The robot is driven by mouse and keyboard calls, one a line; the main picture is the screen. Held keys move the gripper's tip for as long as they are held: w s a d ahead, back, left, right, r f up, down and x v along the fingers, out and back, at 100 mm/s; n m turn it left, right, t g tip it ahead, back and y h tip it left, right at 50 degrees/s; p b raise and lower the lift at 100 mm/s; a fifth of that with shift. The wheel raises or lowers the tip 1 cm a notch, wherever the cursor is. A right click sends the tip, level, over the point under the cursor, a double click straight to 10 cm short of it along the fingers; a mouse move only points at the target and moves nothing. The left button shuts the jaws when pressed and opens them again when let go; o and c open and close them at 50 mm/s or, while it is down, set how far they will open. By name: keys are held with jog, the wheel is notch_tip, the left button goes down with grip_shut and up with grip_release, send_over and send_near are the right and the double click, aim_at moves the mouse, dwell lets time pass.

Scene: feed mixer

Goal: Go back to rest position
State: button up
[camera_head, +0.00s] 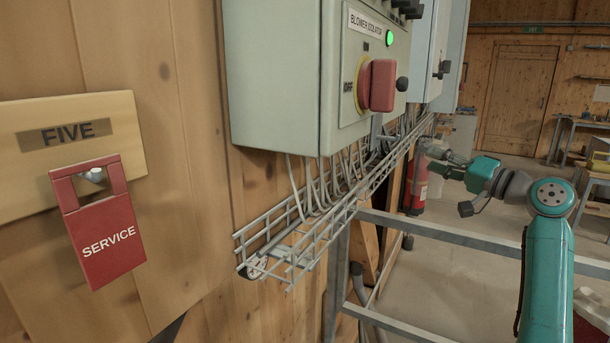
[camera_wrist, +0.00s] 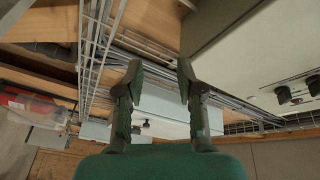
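My gripper (camera_head: 436,160) is out to the right of the grey control boxes, at the end of my teal arm. In the wrist view my gripper (camera_wrist: 159,74) shows two dark fingers standing apart, with nothing between the tips. It is open and empty. The blower isolator box (camera_head: 275,85) has a red rotary handle (camera_head: 377,86) and a lit green lamp (camera_head: 390,38).
A wire cable tray (camera_head: 318,228) runs along the wall below the boxes. A metal rail (camera_head: 440,230) crosses below my arm. A red fire extinguisher (camera_head: 416,185) stands behind my gripper. Open floor (camera_head: 455,275) lies beyond the rail; a wooden door (camera_head: 517,98) is at the back.

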notch_tip(320, 180, down, 18)
jog(key=s+a+r+m+t+h, duration=0.1)
jog(key=a+m+h, duration=0.1)
jog(key=m+h, duration=0.1)
jog(key=s+a+f+h, duration=0.2)
jog(key=s+f, duration=0.5)
jog(key=f, duration=0.3)
jog(key=s+a+f+m+h, duration=0.1)
jog(key=s+f+h, duration=0.2)
jog(key=s+f, duration=0.5)
jog(key=s+a+f+h, duration=0.2)
jog(key=s+f, duration=0.3)
jog(key=f, duration=0.7)
jog(key=s+a+f+n+g+h, duration=0.1)
jog(key=s+a+f, duration=0.15)
jog(key=s, duration=0.95)
jog(key=s+a+f+n+h, duration=0.1)
jog(key=s+f+h, duration=0.15)
jog(key=s, duration=0.95)
jog(key=s+r+n, duration=0.3)
jog(key=s+r, duration=0.1)
jog(key=s, duration=0.6)
jog(key=s+a+r+n+y, duration=0.1)
jog(key=s+r+n, duration=0.1)
jog(key=s+r, duration=0.3)
jog(key=s, duration=0.4)
jog(key=shift+s+a+n, duration=0.2)
jog(key=shift+s+n, duration=0.2)
jog(key=shift+r+y, duration=0.1)
jog(key=shift+y, duration=0.15)
